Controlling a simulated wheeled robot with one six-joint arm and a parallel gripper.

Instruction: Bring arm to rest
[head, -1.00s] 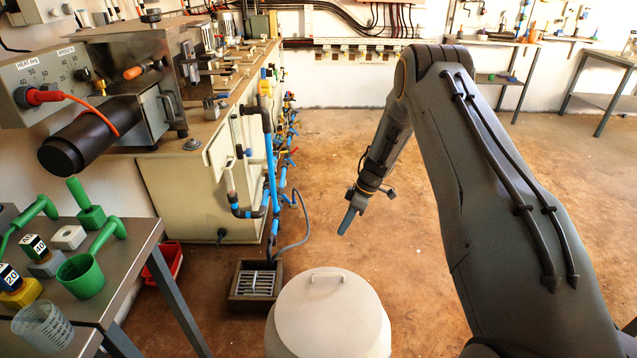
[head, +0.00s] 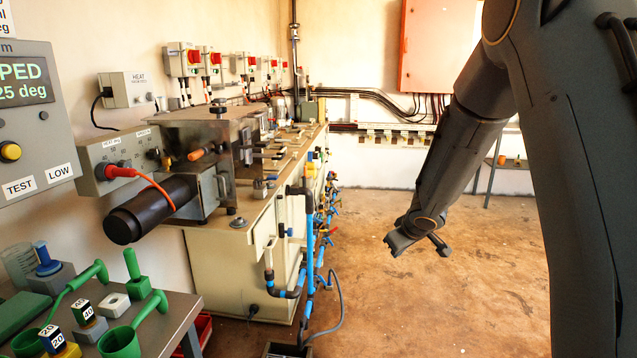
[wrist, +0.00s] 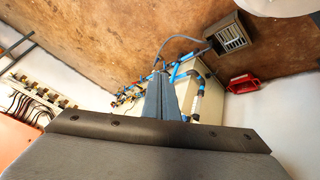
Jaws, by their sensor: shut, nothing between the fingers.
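My arm shows grey on the right side of the head view, hanging over the bare floor. My gripper (head: 392,246) is at its low end, to the right of the machine bench and apart from it. In the wrist view the two blue-grey fingers (wrist: 161,97) lie together, with nothing held between them. In the head view the fingers are partly hidden by the wrist.
A cream machine bench (head: 240,268) with blue pipes (head: 309,240) stands left of the arm. A table (head: 180,310) with green cups is at lower left. The wrist view shows a floor drain (wrist: 232,40), red tray (wrist: 243,83) and white rounded object (wrist: 275,5). Brown floor lies open.

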